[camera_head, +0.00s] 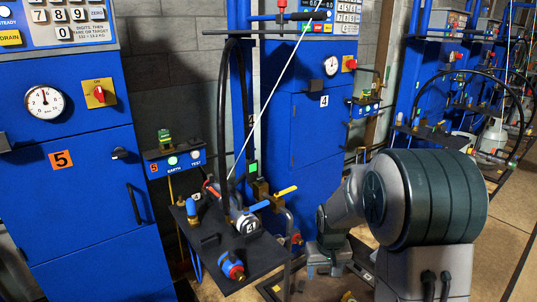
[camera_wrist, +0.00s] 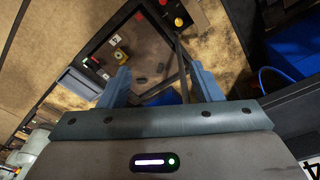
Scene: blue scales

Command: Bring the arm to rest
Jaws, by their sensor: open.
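My arm shows at the right of the head view, its large dark rounded link (camera_head: 430,200) in the foreground. My gripper (camera_head: 325,270) hangs low at the arm's left end, right of a dark shelf (camera_head: 215,262) on the blue scales. In the wrist view my gripper (camera_wrist: 163,84) has its two blue-grey fingers spread wide apart with nothing between them. Beyond the fingers, that view shows a dark-framed tray or platform (camera_wrist: 148,55) with small fittings, above a tan floor.
A blue scale cabinet marked 5 (camera_head: 80,190) stands at left, and one marked 4 (camera_head: 310,140) behind the shelf. The shelf carries valves, a black hose (camera_head: 222,110) and a blue-red fitting (camera_head: 231,265). More cabinets and a gas cylinder (camera_head: 493,138) stand at back right.

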